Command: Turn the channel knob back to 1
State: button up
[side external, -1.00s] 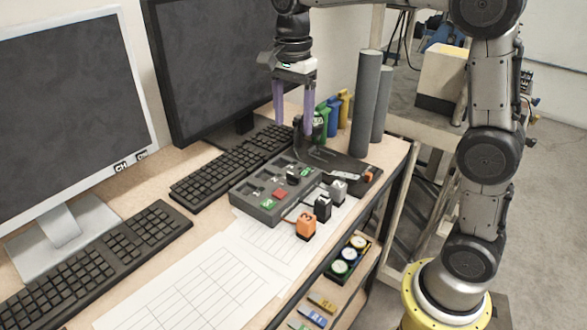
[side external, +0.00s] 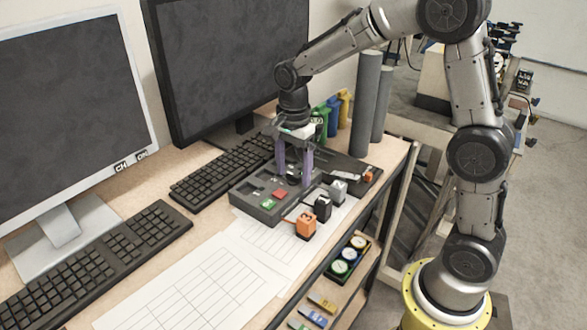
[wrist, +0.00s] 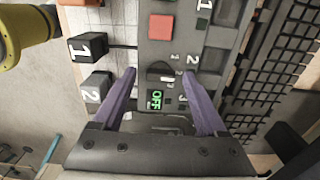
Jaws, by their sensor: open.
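The dark channel knob (wrist: 158,73) sits on the grey control panel (wrist: 147,50), with small white numbers beside it. A pale mark shows at its edge, but I cannot tell which number it points to. My gripper (wrist: 160,72) is open, its purple fingers on either side of the knob with gaps in this view. In the side external view my gripper (side external: 294,176) is low over the panel (side external: 245,200), and its fingers largely hide the knob. I cannot tell if the fingertips touch the panel.
A red button (side external: 280,195) is on the same panel. Orange (side external: 306,226), black (side external: 322,207) and grey (side external: 338,191) blocks stand along its right side, with cables. A keyboard (side external: 222,172) lies to the left. Two grey cylinders (side external: 367,105) stand behind.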

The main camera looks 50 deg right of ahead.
grip_shut()
dwell(0.3)
jog(key=shift+n, duration=0.3)
jog(key=n, duration=0.4)
jog(key=shift+r+n, duration=0.1)
jog(key=shift+n, duration=2)
grip_release()
